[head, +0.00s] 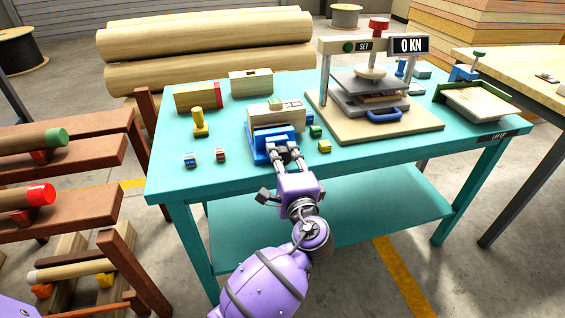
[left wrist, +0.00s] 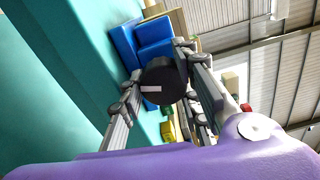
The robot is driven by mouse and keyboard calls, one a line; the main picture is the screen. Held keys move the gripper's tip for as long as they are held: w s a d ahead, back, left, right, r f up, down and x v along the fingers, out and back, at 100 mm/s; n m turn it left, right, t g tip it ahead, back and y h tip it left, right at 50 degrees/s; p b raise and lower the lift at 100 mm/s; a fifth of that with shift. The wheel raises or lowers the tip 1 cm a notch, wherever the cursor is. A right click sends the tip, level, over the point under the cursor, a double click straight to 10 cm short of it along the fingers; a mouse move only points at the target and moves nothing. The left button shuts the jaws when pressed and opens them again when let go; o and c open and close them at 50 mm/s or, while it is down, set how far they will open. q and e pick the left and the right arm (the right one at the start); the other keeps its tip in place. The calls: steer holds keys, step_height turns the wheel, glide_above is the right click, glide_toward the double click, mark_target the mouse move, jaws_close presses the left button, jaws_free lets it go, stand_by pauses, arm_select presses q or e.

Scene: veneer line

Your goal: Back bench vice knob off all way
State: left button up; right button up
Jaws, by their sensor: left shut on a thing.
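The blue bench vice (head: 259,157) stands at the front edge of the teal bench, with a pale wooden block (head: 276,118) in it. It also shows as blue blocks in the left wrist view (left wrist: 124,45). The vice's knob (left wrist: 162,82) is a dark round disc with a white mark, facing my left wrist camera. My left gripper (head: 287,152) is at the front of the vice, its two fingers shut on opposite sides of the knob. In the head view the fingers hide most of the knob. My right gripper is not in view.
A press (head: 374,90) with a "0 KN" display stands right of the vice. A yellow stamp-like piece (head: 200,124) and small coloured blocks (head: 190,159) lie to the left. Green (head: 315,131) and yellow (head: 324,146) blocks sit close right of the vice. Racks with rolls stand at left.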

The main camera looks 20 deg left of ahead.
arm_select(q)
steer(key=shift+s+a+f+n+b, duration=0.15)
steer(key=shift+f+n+b, duration=0.3)
steer(key=shift+n, duration=0.25)
steer(key=shift+n+b, duration=0.4)
steer(key=shift+n, duration=0.4)
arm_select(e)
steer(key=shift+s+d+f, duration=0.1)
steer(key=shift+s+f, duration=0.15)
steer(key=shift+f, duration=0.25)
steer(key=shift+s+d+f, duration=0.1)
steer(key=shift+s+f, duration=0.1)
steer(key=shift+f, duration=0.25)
arm_select(q)
steer(key=o, duration=1.1)
steer(key=shift+r, duration=0.1)
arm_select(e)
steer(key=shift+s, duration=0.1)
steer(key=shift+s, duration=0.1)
arm_select(q)
steer(key=v, duration=0.8)
steer(key=shift+r, duration=0.2)
